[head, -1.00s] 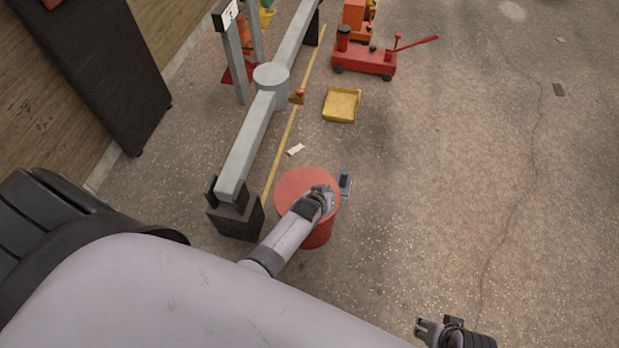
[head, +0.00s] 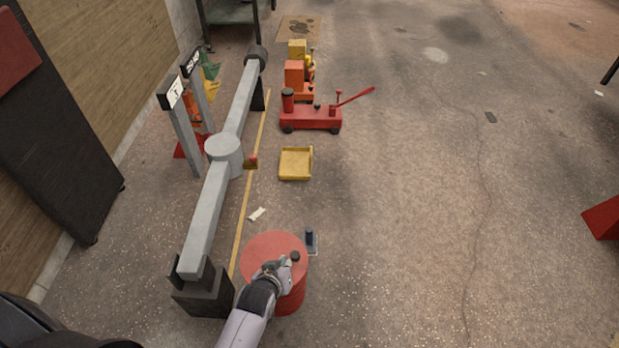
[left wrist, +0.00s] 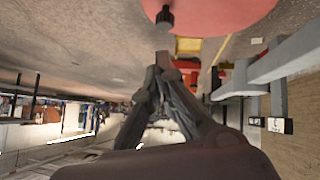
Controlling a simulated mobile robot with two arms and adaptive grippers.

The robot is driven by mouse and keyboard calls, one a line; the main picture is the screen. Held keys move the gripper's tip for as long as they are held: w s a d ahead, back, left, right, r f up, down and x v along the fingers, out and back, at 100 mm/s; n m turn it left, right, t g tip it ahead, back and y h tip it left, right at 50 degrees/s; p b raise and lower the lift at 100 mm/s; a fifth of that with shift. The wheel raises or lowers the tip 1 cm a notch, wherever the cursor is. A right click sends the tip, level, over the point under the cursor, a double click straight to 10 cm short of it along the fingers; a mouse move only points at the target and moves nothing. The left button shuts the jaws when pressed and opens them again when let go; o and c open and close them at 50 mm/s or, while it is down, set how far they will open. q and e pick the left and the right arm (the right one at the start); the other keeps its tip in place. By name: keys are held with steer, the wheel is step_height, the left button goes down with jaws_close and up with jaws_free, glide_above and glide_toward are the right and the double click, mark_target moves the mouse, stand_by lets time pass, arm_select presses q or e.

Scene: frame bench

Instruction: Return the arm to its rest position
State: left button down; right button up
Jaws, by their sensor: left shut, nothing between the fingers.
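My left gripper (head: 278,268) is in front of and over the near part of the red drum's top (head: 268,246). Its fingers are shut with nothing between them. In the left wrist view, which looks upside down, the closed fingers (left wrist: 163,62) meet at a point. I cannot tell whether the fingers touch the drum. My right gripper is out of view.
A long grey beam (head: 206,222) on dark supports runs left of the drum. A yellow tray (head: 295,164) and a red floor jack (head: 312,118) lie beyond. The floor to the right is mostly clear.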

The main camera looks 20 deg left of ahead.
arm_select(q)
steer(key=shift+s, duration=0.1)
steer(key=s+a+f+m+g+p, duration=0.1)
steer(key=s+p, duration=0.5)
steer(key=s, duration=0.6)
steer(key=s+a+f+m+g+p, duration=0.2)
steer(key=s+f+m+g+p, duration=0.1)
steer(key=s, duration=0.9)
steer(key=s+a+f+m+g+p, duration=0.1)
steer(key=s+f+g+p, duration=0.3)
steer(key=s+p, duration=0.6)
step_height(320, 180, down, 2)
steer(key=shift+s+a+m, duration=0.25)
steer(key=shift+s+m, duration=0.55)
steer(key=shift+s, duration=0.4)
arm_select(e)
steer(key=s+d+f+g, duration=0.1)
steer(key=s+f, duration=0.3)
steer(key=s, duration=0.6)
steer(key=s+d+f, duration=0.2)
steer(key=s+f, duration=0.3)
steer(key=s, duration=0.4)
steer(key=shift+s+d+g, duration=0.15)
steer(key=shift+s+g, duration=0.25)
